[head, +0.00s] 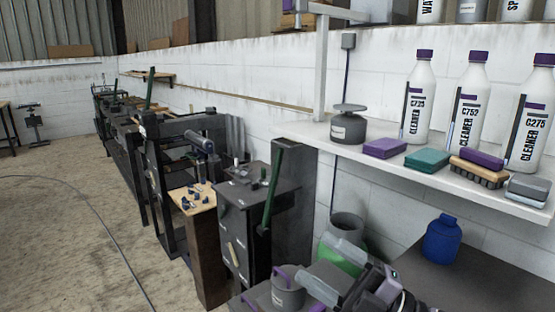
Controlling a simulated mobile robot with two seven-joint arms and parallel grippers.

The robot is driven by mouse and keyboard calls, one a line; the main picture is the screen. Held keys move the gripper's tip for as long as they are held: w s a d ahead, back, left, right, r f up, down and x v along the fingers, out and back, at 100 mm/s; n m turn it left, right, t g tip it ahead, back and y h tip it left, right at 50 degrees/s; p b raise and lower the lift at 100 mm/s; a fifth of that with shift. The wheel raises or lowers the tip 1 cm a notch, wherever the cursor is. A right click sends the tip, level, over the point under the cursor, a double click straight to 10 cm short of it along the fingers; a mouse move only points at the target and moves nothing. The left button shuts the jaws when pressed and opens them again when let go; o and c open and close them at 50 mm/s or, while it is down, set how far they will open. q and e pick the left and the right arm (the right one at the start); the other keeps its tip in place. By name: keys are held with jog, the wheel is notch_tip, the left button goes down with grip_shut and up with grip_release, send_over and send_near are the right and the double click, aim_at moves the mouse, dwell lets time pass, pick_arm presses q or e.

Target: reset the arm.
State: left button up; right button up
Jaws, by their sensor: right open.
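My right gripper (333,270) is at the bottom of the head view, right of centre. Its two pale grey fingers are spread apart, with nothing seen between them but the background. Part of its dark wrist is cut off by the lower edge. A grey pot with a purple handle (287,290) is just left of its lower finger; I cannot tell if they touch. A green container (341,260) shows partly behind the upper finger. My left gripper is not in view.
A white shelf (330,140) carries white cleaner bottles (468,105), brushes and blocks, and a grey scale-like device (348,125). A blue jug (442,240) stands on a dark surface (420,275) below. Dark machines with a green lever (273,188) line the wall. Floor (70,220) at left is mostly clear.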

jog(key=s+d+f+m+t+h, duration=0.2)
jog(key=d+f+m+t+h, duration=0.15)
jog(key=f+m+h, duration=0.5)
jog(key=s+d+f+m+t+h, duration=0.25)
jog(key=d+f+m+h, duration=0.3)
jog(key=f+m, duration=0.6)
jog(key=s+d+f+m+g+h, duration=0.2)
jog(key=s+f, duration=0.4)
jog(key=f, duration=0.1)
jog(key=s+d+f+m+g+h, duration=0.2)
jog(key=s+f+m+g, duration=0.1)
jog(key=s+f, duration=0.4)
jog(key=shift+s+f, duration=0.2)
jog(key=shift+f, duration=0.05)
